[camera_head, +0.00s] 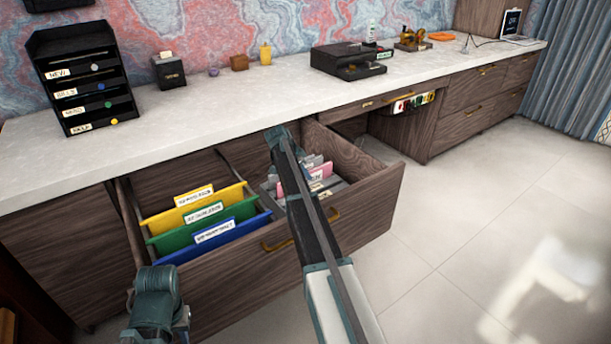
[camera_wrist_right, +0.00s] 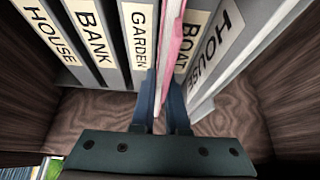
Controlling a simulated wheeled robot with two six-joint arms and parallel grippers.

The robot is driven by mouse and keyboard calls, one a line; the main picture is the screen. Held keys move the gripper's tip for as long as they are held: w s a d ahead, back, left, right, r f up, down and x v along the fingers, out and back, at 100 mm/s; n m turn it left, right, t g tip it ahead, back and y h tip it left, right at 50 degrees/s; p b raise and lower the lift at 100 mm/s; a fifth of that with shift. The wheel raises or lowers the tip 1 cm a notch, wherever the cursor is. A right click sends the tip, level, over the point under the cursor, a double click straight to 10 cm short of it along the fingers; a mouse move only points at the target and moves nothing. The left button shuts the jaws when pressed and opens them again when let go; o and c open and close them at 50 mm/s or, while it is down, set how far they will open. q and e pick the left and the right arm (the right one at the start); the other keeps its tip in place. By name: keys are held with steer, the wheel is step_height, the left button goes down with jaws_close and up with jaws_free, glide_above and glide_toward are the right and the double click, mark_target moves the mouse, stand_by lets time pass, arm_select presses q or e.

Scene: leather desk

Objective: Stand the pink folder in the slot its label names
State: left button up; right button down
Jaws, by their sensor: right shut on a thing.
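The pink folder (camera_head: 322,171) is in the right part of the open drawer, among grey labelled folders or dividers. In the right wrist view the pink folder (camera_wrist_right: 172,48) shows nearly edge-on, between the GARDEN label (camera_wrist_right: 139,38) and the BOAT label (camera_wrist_right: 191,46). My right gripper (camera_wrist_right: 165,98) is shut on the pink folder, with one finger on each side. In the head view my arm covers part of this area. I cannot tell which label belongs to the pink folder, or whether its lower edge touches the drawer bottom. My left gripper is not in view.
HOUSE (camera_wrist_right: 48,35), BANK (camera_wrist_right: 92,33) and another HOUSE label (camera_wrist_right: 216,42) stand beside them. Yellow (camera_head: 193,202), green (camera_head: 206,226) and blue (camera_head: 216,240) folders fill the drawer's left part. A black letter tray (camera_head: 85,80) stands on the counter (camera_head: 220,104). The floor at right is clear.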

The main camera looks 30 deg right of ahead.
steer(key=c, duration=0.9)
jaws_free()
steer(key=shift+a+r+p, duration=0.2)
steer(key=shift+r+p, duration=0.35)
steer(key=shift+p, duration=0.15)
steer(key=p+v, duration=0.9)
steer(key=v, duration=0.1)
steer(key=shift+r, duration=0.15)
steer(key=shift+a+r+p, duration=0.25)
steer(key=shift+r+p, duration=0.05)
steer(key=shift+r, duration=0.05)
steer(key=shift+f, duration=0.1)
steer(key=shift+s+a, duration=0.1)
